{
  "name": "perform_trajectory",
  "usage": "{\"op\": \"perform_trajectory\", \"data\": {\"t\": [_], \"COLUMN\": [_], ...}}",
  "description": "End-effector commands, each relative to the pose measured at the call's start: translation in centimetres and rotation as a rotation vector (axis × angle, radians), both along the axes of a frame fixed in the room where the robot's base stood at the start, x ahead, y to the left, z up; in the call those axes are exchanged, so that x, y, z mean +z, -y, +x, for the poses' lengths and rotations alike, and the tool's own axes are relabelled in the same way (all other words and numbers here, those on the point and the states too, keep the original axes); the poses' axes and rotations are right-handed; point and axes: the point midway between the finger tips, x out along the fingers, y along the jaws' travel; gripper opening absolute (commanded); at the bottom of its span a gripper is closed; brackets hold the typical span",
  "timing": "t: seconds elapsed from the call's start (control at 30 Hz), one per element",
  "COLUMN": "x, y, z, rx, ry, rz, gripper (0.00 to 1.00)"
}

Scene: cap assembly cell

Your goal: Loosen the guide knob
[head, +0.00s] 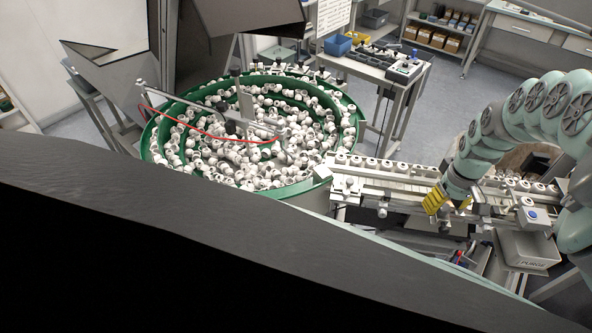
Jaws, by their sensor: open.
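My gripper (449,204), with yellow fingers, points down over the near side of the conveyor rail at the right. It is open, and I see nothing held between its fingers. The guide rail (400,172) runs from the bowl's exit toward the right, with white caps in a row along it. I cannot pick out the guide knob for certain; the gripper and wrist cover part of the rail, and the parts there are small. Whether the fingers touch anything is not clear.
A green-walled bowl feeder (352,130) full of white caps stands left of the rail. A control box with a blue button (532,216) and a grey purge bin (527,250) lie right of my gripper. A grey cart (409,80) stands behind. A large dark surface blocks the lower left.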

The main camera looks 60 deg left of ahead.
Motion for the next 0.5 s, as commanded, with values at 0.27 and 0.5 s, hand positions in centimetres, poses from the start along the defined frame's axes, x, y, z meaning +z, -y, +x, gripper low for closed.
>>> {"op": "perform_trajectory", "data": {"t": [0.27,0.5], "x": [2.8,5.3], "y": [0.3,0.3], "z": [0.2,0.2], "rx": [-0.004,-0.005], "ry": [0.006,0.004], "rz": [-0.002,-0.003], "gripper": [0.65,0.65]}}
